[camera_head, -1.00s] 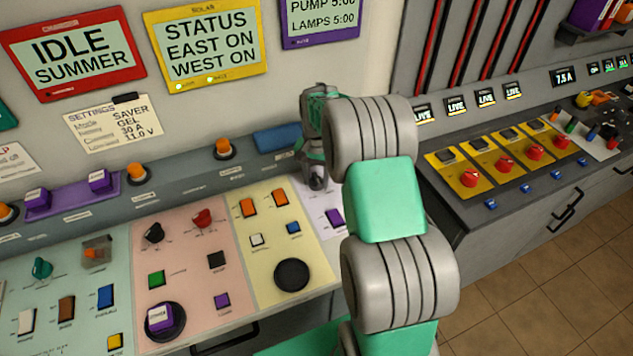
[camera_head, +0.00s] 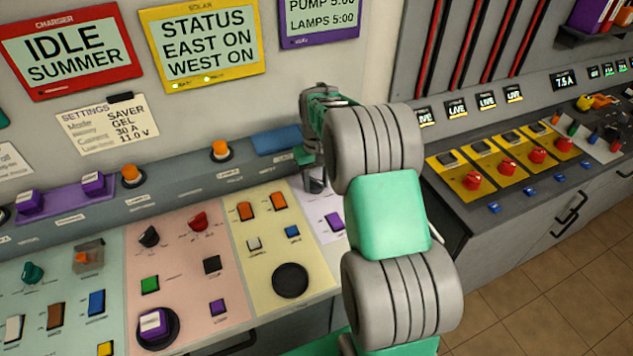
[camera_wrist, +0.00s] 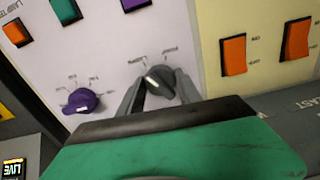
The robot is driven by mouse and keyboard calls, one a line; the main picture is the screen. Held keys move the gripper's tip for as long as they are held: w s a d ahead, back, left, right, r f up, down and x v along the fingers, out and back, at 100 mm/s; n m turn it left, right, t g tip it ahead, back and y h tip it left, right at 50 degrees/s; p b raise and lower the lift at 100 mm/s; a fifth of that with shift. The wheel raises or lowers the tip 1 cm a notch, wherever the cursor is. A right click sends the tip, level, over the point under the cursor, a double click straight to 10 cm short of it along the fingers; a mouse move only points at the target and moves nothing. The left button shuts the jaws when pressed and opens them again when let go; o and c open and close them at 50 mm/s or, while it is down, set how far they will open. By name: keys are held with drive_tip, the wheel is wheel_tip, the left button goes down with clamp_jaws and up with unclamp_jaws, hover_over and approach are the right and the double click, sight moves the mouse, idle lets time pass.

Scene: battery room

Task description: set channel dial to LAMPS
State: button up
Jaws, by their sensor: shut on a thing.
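The channel dial (camera_wrist: 160,81), a small dark grey knob on the pale lilac panel section, shows in the wrist view between my two fingers. My gripper (camera_wrist: 161,88) is shut on it, with one grey finger on each side. Two small labels stand beyond the dial, seen upside down; the left one (camera_wrist: 137,61) seems to read LAMPS. I cannot tell for sure which label the pointer faces. In the head view my gripper (camera_head: 316,183) is at the far end of the sloping desk, and my arm partly hides the lilac section.
A purple knob (camera_wrist: 82,101) sits beside the dial on the same section. Orange rocker switches (camera_wrist: 234,55) are on the neighbouring yellow section. A purple-framed display (camera_head: 320,20) reads PUMP 5:00, LAMPS 5:00. A grey counter with red knobs (camera_head: 475,181) stands to the right.

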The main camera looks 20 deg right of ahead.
sight(316, 181)
idle(0.3)
drive_tip(key=o, duration=1.4)
drive_tip(key=shift+c, duration=0.2)
wheel_tip(316, 181, up, 7)
drive_tip(key=shift+b, duration=0.75)
drive_tip(key=shift+r, duration=0.4)
